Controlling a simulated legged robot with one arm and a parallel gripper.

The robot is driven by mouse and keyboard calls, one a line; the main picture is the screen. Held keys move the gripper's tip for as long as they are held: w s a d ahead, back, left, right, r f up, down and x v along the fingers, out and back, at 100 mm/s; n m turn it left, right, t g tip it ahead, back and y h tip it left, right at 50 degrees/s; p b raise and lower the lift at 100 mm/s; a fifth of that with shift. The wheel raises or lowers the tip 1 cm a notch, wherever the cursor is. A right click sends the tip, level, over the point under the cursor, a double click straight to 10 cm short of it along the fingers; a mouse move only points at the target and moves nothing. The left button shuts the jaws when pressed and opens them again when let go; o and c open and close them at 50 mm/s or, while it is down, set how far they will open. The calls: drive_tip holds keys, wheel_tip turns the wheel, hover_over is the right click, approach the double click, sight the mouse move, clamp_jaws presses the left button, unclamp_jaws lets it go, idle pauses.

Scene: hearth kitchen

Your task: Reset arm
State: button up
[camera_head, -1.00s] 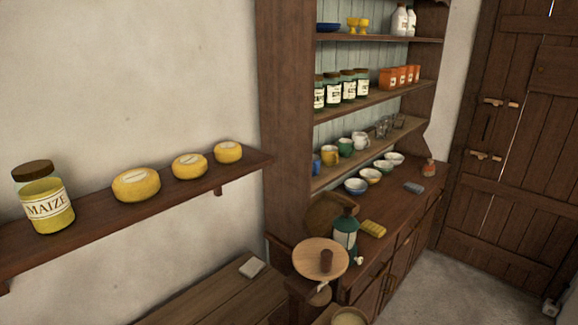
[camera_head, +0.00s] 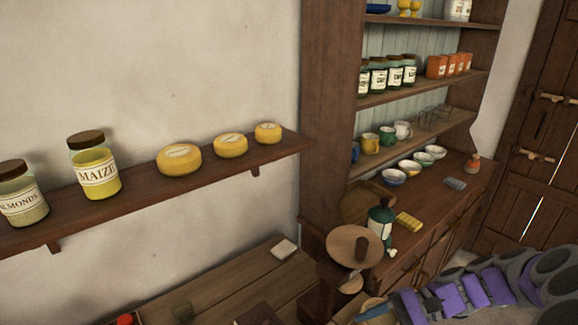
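My arm, with purple and grey links, comes into the lower right of the head view, in front of the floor and the lower dresser. Its left end runs down to the bottom edge, near a round wooden board. I cannot make out two fingertips, so whether my gripper is open or shut does not show. A blue item and a pale wooden rim lie close to the arm's left end; whether they touch it is unclear.
A wall shelf (camera_head: 130,207) holds a maize jar (camera_head: 94,165), an almonds jar (camera_head: 22,194) and cheeses (camera_head: 179,159). A dresser (camera_head: 330,110) with jars, mugs and bowls stands right of it. A wooden bench (camera_head: 228,288) is below. A plank door (camera_head: 530,150) is at the far right.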

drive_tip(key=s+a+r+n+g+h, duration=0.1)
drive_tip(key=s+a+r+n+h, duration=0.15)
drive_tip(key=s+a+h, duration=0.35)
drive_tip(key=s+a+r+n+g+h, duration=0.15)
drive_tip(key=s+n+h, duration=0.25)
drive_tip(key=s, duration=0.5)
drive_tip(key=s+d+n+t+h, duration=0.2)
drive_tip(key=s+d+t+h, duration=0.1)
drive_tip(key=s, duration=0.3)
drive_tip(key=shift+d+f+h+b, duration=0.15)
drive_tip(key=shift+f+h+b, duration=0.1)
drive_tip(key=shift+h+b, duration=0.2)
